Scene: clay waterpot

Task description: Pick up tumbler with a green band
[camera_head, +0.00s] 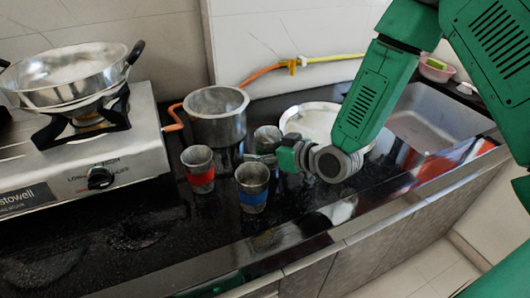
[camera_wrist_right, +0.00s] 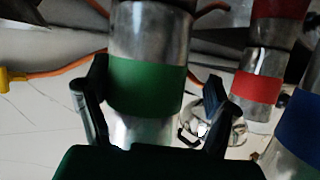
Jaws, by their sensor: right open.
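The tumbler with a green band (camera_wrist_right: 147,88) is a metal cup. In the wrist view it stands between the two fingers of my right gripper (camera_wrist_right: 148,98), with dark gaps hard to judge at its sides. In the head view the tumbler's rim (camera_head: 267,134) shows behind the other cups, and its band is mostly hidden. My right gripper (camera_head: 268,156) is beside it there, coming from the right, and is open. I cannot tell whether a finger touches the cup.
A red-banded tumbler (camera_head: 199,169) and a blue-banded tumbler (camera_head: 252,186) stand close in front. A large metal pot (camera_head: 216,118) is behind. A steel plate (camera_head: 310,118) lies to the right, near the sink (camera_head: 430,118). The stove (camera_head: 100,165) with a pan (camera_head: 68,75) is left.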

